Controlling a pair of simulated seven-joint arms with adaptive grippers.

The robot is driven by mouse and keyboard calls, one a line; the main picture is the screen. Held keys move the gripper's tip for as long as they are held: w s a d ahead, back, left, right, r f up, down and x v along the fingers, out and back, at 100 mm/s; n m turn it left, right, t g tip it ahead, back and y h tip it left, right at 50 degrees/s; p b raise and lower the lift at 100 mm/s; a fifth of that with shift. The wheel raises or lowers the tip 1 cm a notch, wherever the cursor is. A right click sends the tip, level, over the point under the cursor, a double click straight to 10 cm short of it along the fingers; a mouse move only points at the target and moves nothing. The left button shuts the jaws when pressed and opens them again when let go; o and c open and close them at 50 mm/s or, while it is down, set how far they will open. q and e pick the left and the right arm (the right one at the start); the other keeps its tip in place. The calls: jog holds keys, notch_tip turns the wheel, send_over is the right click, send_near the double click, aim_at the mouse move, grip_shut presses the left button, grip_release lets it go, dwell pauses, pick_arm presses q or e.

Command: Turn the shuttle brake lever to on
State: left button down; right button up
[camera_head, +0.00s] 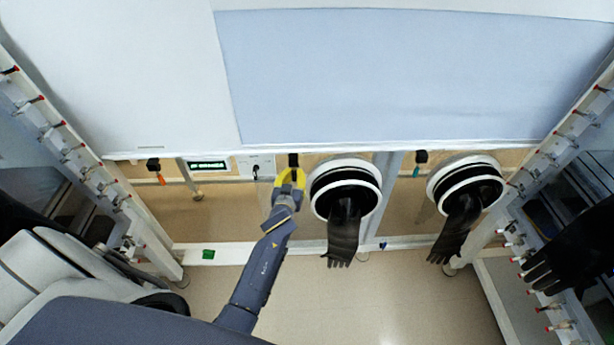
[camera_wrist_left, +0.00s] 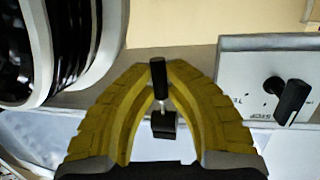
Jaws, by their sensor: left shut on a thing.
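My left gripper (camera_head: 291,176) has yellow fingers and is at a small black lever (camera_head: 294,159) under the front edge of the cabinet, left of the nearer glove port. In the left wrist view, the fingertips of the left gripper (camera_wrist_left: 158,72) close around the lever's black handle (camera_wrist_left: 158,70). A thin metal stem runs from the handle to a black block (camera_wrist_left: 163,125) between the fingers. No label on this lever is readable, so I cannot tell its marked setting. My right gripper is not in view.
A white panel (camera_head: 256,167) with a black knob (camera_wrist_left: 290,101) is beside the lever. A glove port (camera_head: 345,190) with a hanging black glove is close on its other side. Orange-tipped (camera_head: 160,177) and teal-tipped (camera_head: 417,171) levers hang further along. A small display (camera_head: 208,165) is at left.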

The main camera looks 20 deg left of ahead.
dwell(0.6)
pick_arm(q)
jog(key=c, duration=1.4)
grip_release()
jog(key=v, duration=1.1)
jog(key=shift+s+d, duration=0.1)
jog(key=shift+s, duration=0.3)
